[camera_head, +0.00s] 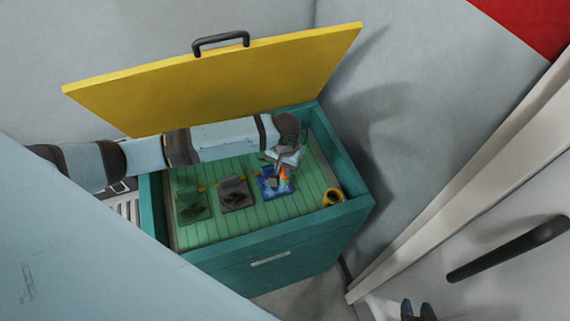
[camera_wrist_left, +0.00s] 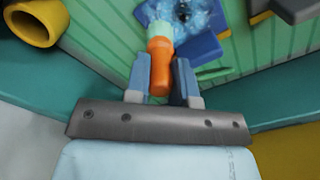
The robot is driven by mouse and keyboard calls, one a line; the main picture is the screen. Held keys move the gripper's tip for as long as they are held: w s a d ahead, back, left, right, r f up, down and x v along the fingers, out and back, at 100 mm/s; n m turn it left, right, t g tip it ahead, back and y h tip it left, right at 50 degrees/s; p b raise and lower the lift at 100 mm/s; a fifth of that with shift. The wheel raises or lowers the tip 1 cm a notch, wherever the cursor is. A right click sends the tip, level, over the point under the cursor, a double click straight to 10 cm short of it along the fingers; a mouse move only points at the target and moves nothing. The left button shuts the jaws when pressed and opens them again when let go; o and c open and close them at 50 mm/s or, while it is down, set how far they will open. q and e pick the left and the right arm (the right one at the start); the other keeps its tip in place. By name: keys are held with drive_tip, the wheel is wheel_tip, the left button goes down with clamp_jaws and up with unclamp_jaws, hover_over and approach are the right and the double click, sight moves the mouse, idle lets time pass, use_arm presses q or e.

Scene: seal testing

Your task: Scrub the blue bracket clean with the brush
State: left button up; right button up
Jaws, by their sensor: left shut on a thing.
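The blue bracket (camera_head: 264,190) lies on the ribbed green floor of the teal chest, at the right end of a row of brackets. In the left wrist view the blue bracket (camera_wrist_left: 207,50) has light-blue, foam-like patches and dark spots on its face. My left gripper (camera_head: 281,172) is over it, shut on the orange handle of the brush (camera_wrist_left: 160,65). The brush's light-green head end points at the bracket and seems to touch it; the bristles are hidden. My right gripper (camera_head: 418,310) shows only its blue fingertips at the bottom edge, apart and empty.
A grey bracket (camera_head: 236,196) and a green bracket (camera_head: 193,208), both with dark marks, lie left of the blue one. A yellow ring-like holder (camera_head: 333,197) stands in the chest's right corner. The teal walls (camera_head: 345,213) surround the floor; the yellow lid (camera_head: 215,80) stands open behind.

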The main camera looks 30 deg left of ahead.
use_arm(q)
drive_tip(key=shift+f, duration=0.6)
drive_tip(key=shift+s, duration=0.1)
